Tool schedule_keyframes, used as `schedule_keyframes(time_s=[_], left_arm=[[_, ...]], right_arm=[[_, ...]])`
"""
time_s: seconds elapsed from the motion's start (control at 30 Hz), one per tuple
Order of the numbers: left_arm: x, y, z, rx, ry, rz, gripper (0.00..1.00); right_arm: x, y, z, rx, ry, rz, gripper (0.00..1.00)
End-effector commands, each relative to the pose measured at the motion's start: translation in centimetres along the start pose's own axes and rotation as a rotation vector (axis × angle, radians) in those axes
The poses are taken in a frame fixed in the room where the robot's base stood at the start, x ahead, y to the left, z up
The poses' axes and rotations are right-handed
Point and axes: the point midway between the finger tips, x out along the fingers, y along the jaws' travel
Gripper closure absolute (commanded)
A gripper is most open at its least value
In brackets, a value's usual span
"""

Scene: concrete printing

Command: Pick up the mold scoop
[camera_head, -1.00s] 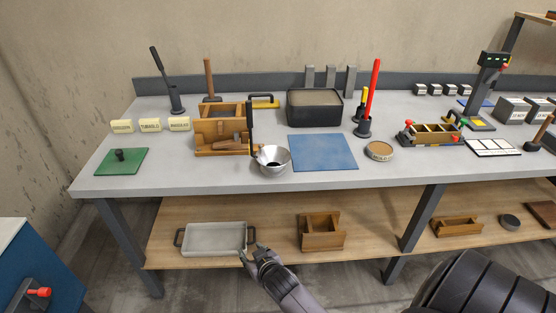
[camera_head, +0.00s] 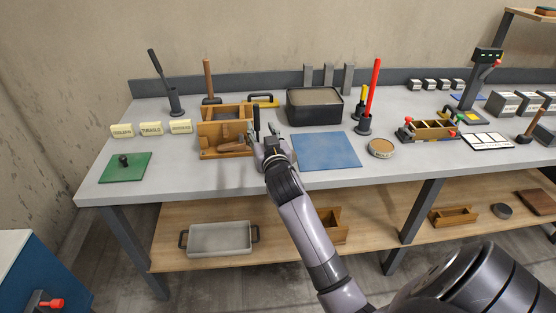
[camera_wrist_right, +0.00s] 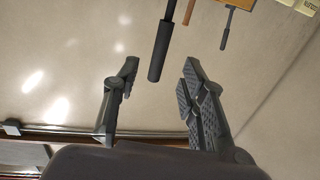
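The mold scoop has a black upright handle (camera_head: 256,121) that rises just in front of the wooden box in the head view. Its silver bowl is mostly hidden behind my right gripper (camera_head: 266,149). In the right wrist view the dark handle (camera_wrist_right: 158,55) comes down from the top, its end in the gap between the two fingers. My right gripper (camera_wrist_right: 160,83) is open there, with a clear gap on both sides of the handle. I cannot tell whether a finger touches the bowl. My left gripper does not show.
A wooden box (camera_head: 207,130) with a tool in it stands left of the scoop. A blue mat (camera_head: 328,151) lies to the right. A black tub (camera_head: 315,110) stands behind. A green plate (camera_head: 126,168) lies far left. The bench front (camera_head: 180,185) is clear.

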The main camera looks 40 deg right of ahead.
Motion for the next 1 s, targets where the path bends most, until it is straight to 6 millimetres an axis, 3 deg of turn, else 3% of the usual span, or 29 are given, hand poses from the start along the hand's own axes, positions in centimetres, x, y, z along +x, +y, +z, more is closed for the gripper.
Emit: schedule_keyframes(time_s=[0.1,0.37,0.63,1.0], left_arm=[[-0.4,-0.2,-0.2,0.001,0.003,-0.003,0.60],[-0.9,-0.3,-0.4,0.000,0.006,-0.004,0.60],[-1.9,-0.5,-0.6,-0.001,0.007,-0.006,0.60],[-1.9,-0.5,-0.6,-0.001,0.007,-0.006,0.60]], right_arm=[[1.6,0.0,-0.1,0.000,0.000,-0.001,0.61],[3.3,0.0,-0.2,-0.002,0.000,0.000,0.61],[6.8,0.0,-0.1,-0.002,0.000,0.000,0.61],[7.5,0.0,0.0,-0.001,0.000,-0.001,0.63]])
